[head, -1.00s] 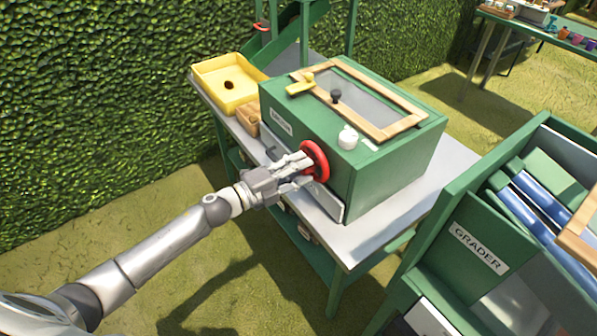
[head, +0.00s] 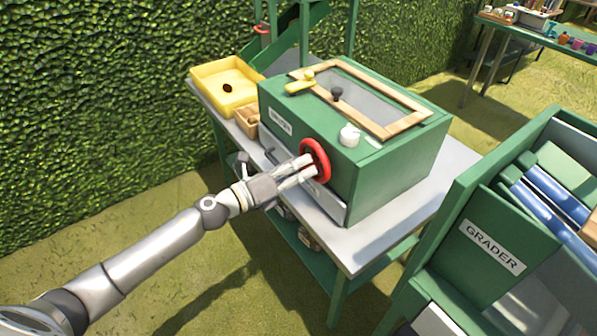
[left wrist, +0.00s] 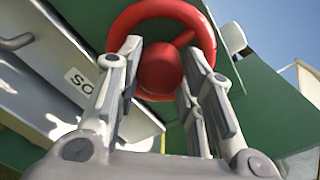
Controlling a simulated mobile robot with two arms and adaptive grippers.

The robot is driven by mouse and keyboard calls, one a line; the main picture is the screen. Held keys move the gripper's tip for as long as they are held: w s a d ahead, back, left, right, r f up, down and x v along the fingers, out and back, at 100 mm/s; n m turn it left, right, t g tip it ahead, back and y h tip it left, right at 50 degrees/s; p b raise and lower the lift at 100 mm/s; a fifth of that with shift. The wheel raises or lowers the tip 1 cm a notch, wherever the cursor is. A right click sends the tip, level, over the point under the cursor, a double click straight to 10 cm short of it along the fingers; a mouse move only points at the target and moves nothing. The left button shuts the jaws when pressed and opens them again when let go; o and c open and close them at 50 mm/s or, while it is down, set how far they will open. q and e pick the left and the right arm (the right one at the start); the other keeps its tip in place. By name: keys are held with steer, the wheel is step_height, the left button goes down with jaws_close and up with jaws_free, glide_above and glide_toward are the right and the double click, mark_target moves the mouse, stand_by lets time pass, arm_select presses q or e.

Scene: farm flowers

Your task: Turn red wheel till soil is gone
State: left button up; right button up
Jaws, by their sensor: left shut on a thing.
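The red wheel (head: 315,160) is on the front face of a green box machine (head: 355,175). My left gripper (head: 303,166) reaches it from the front left. In the left wrist view the red wheel (left wrist: 162,45) fills the top middle, and the fingers of my left gripper (left wrist: 160,72) are on either side of its red hub, shut on it. The box lid has a wooden frame (head: 398,127) around a grey panel; I cannot make out any soil inside. My right gripper is not in view.
The machine stands on a grey-topped green table (head: 362,248). A yellow tray (head: 213,75) with a dark spot and a small wooden box (head: 246,120) are at its left. A green grader (head: 490,245) stands close on the right. A hedge (head: 90,100) is behind.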

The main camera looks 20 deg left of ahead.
arm_select(q)
steer(key=shift+f+m, duration=0.15)
steer(key=shift+m, duration=0.45)
steer(key=shift+b, duration=0.3)
steer(key=o, duration=1.1)
steer(key=shift+c, duration=0.2)
steer(key=shift+s, duration=0.1)
steer(key=v, duration=1.2)
